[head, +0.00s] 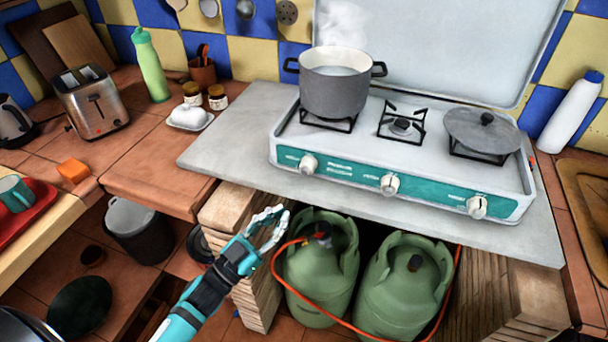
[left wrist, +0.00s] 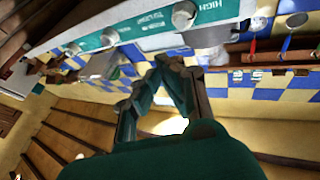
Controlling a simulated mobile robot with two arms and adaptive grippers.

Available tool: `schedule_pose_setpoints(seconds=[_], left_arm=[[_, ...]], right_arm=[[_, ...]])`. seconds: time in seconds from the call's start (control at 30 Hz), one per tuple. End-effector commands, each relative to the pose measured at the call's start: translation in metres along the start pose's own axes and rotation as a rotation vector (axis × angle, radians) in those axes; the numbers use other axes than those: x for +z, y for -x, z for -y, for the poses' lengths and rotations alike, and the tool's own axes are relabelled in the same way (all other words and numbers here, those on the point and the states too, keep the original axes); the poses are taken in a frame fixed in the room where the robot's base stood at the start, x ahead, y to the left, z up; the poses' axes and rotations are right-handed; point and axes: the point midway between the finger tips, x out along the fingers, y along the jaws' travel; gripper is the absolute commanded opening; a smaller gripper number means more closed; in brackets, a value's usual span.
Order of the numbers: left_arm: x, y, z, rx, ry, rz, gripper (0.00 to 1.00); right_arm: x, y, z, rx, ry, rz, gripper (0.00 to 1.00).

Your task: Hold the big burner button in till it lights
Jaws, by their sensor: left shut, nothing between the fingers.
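The white stove (head: 345,150) stands on a grey slab. Its teal front panel carries a left knob (head: 308,164), a middle knob (head: 389,184) and a right knob (head: 477,206). The panel also shows along the top of the left wrist view, with a white knob (left wrist: 184,14) nearest the fingers. A grey pot (head: 335,90) sits on the left burner, and I see no flame under it. My left gripper (head: 280,213) is shut and empty, below and left of the left knob, apart from the panel. Its fingertips (left wrist: 172,62) meet in the left wrist view. My right gripper is out of view.
Two green gas bottles (head: 318,270) with an orange hose stand under the slab, close to my left gripper. A wooden block support (head: 250,300) is beside them. A lid (head: 482,132) covers the right burner. The space before the panel is clear.

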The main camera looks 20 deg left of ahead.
Motion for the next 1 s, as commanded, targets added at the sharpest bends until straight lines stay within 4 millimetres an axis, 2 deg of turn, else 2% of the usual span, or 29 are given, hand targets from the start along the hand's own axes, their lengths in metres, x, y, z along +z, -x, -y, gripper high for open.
schedule_pose_setpoints(seconds=[0.1,0.27,0.67,1.0], left_arm=[[-0.019,-0.004,-0.004,0.030,-0.011,-0.048,0.00],[-0.028,-0.005,-0.006,0.043,-0.015,-0.068,0.00],[-0.025,-0.009,-0.004,0.042,-0.014,-0.068,0.00],[-0.007,-0.046,0.013,0.041,-0.016,-0.069,0.00]], right_arm=[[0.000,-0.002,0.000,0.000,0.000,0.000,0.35],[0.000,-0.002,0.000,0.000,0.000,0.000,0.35],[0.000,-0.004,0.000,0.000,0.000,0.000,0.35],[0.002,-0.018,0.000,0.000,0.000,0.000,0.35]])
